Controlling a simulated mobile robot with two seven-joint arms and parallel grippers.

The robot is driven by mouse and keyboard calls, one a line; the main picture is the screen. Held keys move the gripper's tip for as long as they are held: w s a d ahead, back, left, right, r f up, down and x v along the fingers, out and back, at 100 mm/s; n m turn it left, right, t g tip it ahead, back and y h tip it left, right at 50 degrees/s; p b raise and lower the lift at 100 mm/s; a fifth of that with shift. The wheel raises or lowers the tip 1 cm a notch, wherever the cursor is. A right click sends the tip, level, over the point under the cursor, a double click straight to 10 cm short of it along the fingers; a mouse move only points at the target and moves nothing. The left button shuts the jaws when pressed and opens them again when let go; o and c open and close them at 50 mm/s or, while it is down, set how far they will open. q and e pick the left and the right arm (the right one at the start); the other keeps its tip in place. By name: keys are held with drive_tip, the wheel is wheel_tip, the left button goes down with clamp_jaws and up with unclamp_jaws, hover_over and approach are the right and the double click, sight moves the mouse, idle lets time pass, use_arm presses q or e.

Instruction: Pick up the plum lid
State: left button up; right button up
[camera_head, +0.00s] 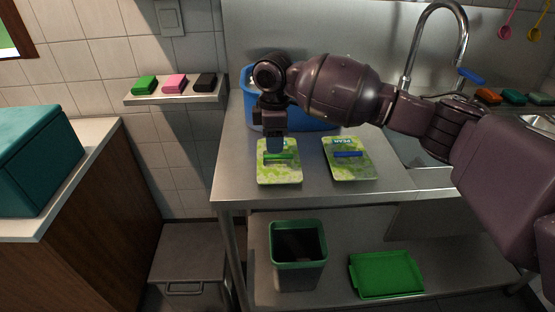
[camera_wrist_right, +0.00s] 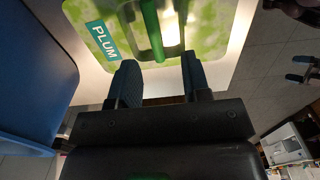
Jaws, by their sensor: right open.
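The plum lid (camera_head: 265,177) is a green-and-yellow patterned plate with a green bar handle, lying on the steel counter. In the right wrist view the plum lid (camera_wrist_right: 211,44) shows its PLUM label and part of its handle (camera_wrist_right: 150,30). My right gripper (camera_head: 275,143) is over the far part of the lid, partly hiding its label. In the right wrist view my right gripper (camera_wrist_right: 159,75) is open and empty, its fingers apart and short of the handle. Small dark finger-like parts at the right edge may be my left gripper (camera_wrist_right: 299,69), too small to judge.
A similar pear lid (camera_head: 347,171) with a blue handle lies to the right. A blue tub (camera_head: 249,84) stands behind my right gripper. A green-rimmed bin (camera_head: 298,260) and a green tray (camera_head: 386,274) are on the lower shelf. Sponges sit on a wall shelf (camera_head: 175,97).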

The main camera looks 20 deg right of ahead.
sight(278, 159)
drive_tip(key=f, duration=0.1)
drive_tip(key=f+b, duration=0.1)
drive_tip(key=f, duration=0.3)
drive_tip(key=shift+w+d, duration=0.15)
drive_tip(key=shift+d, duration=0.2)
drive_tip(key=shift+r, duration=0.1)
drive_tip(key=shift+c, duration=0.2)
clamp_jaws()
